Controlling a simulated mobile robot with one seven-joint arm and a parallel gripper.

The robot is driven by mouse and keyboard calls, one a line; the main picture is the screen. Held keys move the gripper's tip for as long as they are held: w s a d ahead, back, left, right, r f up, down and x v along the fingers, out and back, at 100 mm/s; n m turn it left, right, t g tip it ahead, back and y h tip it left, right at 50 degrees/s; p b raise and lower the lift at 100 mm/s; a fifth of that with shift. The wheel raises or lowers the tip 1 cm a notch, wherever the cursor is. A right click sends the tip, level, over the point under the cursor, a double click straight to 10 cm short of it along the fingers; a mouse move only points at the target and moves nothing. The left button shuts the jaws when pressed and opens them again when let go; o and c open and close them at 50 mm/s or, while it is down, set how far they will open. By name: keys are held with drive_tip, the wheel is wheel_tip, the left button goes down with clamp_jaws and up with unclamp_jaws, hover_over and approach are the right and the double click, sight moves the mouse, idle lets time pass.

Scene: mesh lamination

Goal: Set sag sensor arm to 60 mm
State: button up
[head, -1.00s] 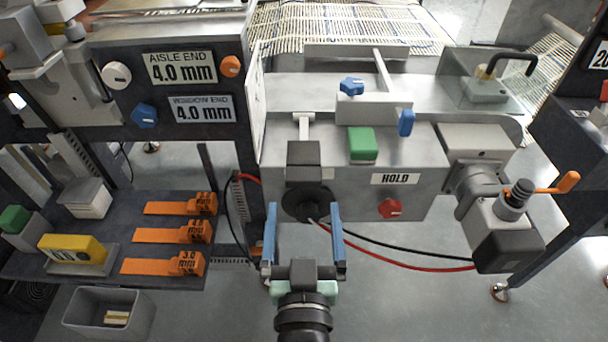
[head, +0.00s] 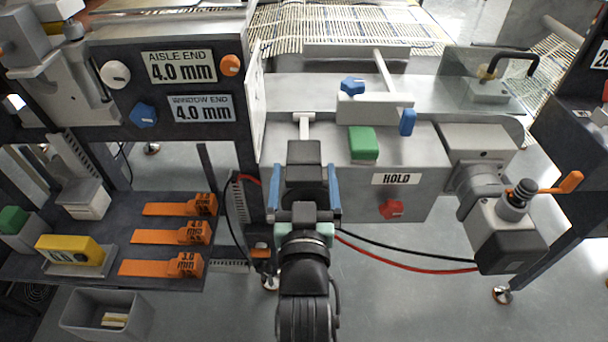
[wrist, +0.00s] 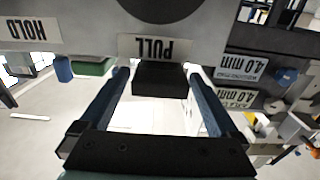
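I cannot tell for sure which part is the sag sensor arm. A pale bar (head: 386,75) runs over the top of the grey machine housing (head: 350,180), with a blue star knob (head: 351,87) and a blue tab (head: 407,122) nearby. A dark block (head: 303,153) stands at the housing's front left; a dark block also shows between the finger ends in the wrist view (wrist: 160,78), below a PULL label (wrist: 158,48). My gripper (head: 305,178) is open, its blue fingers spread either side of the block. Contact is not visible. No 60 mm mark is readable.
A HOLD label (head: 397,179) and red knob (head: 391,209) are on the housing's right front. Red and black cables (head: 420,263) hang below. Orange gauges (head: 170,237) lie on the left shelf (head: 100,280). An orange-handled crank (head: 570,181) sticks out at right.

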clamp_jaws()
drive_tip(key=shift+r, duration=0.1)
idle(0.3)
